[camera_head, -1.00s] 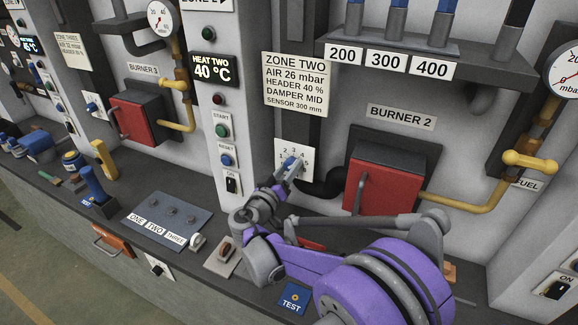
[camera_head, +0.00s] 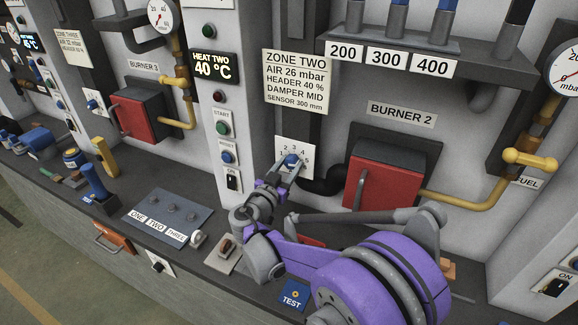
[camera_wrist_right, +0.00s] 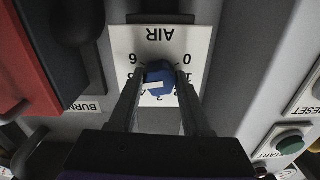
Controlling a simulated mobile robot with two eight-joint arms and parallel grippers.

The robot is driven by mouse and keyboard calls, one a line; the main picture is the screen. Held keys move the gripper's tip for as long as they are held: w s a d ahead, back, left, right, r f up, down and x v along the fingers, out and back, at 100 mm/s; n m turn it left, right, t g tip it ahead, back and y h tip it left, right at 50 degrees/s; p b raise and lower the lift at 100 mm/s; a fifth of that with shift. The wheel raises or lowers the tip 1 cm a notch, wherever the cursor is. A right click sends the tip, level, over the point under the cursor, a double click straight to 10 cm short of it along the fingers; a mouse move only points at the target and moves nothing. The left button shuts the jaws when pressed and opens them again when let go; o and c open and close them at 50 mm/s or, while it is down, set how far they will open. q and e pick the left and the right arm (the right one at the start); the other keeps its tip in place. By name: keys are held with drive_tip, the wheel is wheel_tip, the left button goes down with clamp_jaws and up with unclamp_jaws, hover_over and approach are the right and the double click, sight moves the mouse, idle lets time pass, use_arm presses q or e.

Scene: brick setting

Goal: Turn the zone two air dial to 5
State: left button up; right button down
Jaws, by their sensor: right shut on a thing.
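The zone two air dial is a blue knob (camera_head: 292,160) on a white numbered plate (camera_head: 308,157), below the ZONE TWO card (camera_head: 296,82). My right gripper (camera_head: 287,167) has its fingers on either side of the knob, shut on it. The right wrist view shows the plate upside down, with the blue knob (camera_wrist_right: 159,78) between the two dark fingers. The knob's white mark points left and slightly down there, towards the 4 and 5 side; the exact number is hard to tell. The fingers hide part of the scale. My left gripper is not in view.
The red burner box (camera_head: 383,188) and its black pipe (camera_head: 322,184) are close right of the dial. A button column (camera_head: 222,128) stands left. On the ledge below are a blue TEST plate (camera_head: 294,296) and a switch plate (camera_head: 224,252).

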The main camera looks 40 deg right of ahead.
idle(0.3)
drive_tip(key=shift+c, duration=1.8)
unclamp_jaws()
drive_tip(key=v, duration=1.1)
drive_tip(key=shift+b, duration=0.45)
drive_tip(key=shift+d, duration=0.1)
